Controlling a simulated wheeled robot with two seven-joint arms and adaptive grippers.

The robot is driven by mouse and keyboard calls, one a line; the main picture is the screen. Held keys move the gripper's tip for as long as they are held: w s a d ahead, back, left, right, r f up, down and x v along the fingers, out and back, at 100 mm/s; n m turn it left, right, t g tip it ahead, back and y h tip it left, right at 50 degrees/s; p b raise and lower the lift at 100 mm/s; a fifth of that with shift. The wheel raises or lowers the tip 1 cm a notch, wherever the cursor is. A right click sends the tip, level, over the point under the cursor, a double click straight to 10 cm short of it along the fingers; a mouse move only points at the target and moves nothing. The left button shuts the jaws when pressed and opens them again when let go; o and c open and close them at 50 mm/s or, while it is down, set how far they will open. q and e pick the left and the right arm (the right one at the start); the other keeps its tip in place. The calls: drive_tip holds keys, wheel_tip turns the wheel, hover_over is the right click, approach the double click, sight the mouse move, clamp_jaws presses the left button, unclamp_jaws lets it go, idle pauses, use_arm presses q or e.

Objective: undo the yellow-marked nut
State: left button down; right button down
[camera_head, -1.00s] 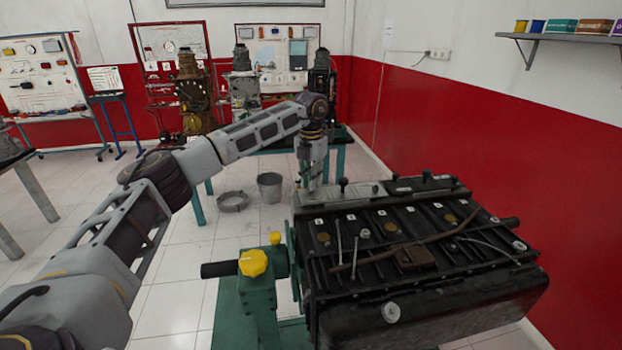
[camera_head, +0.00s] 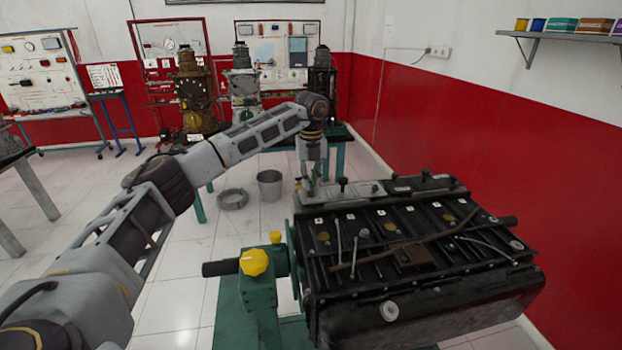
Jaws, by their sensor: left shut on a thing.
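The black engine block (camera_head: 410,295) lies on the green engine stand (camera_head: 245,318), its ribbed top facing up. My left gripper (camera_head: 311,187) points straight down at the far left corner of this top. It is shut on a small part there, seemingly a nut, which the fingers hide almost wholly. I cannot make out a yellow mark on it. Dull yellow discs (camera_head: 390,227) lie along the engine top, and small posts with dark heads stand along its far edge, close to the right of the gripper. My right gripper is not in view.
Yellow knobs (camera_head: 254,262) and a black handle (camera_head: 220,268) stick out of the stand at the left. Loose rods and a brown bar (camera_head: 420,242) lie across the engine top. A bucket (camera_head: 270,185) stands on the floor behind. A red wall bounds the right side.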

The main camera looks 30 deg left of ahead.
use_arm(q)
drive_tip(key=n, duration=0.5)
drive_tip(key=shift+r+n+p, duration=0.1)
drive_tip(key=shift+n+p, duration=0.2)
drive_tip(key=shift+n, duration=2.3)
drive_tip(key=c, duration=1.4)
unclamp_jaws()
drive_tip(key=shift+r, duration=5.9)
drive_tip(key=shift+f, duration=0.1)
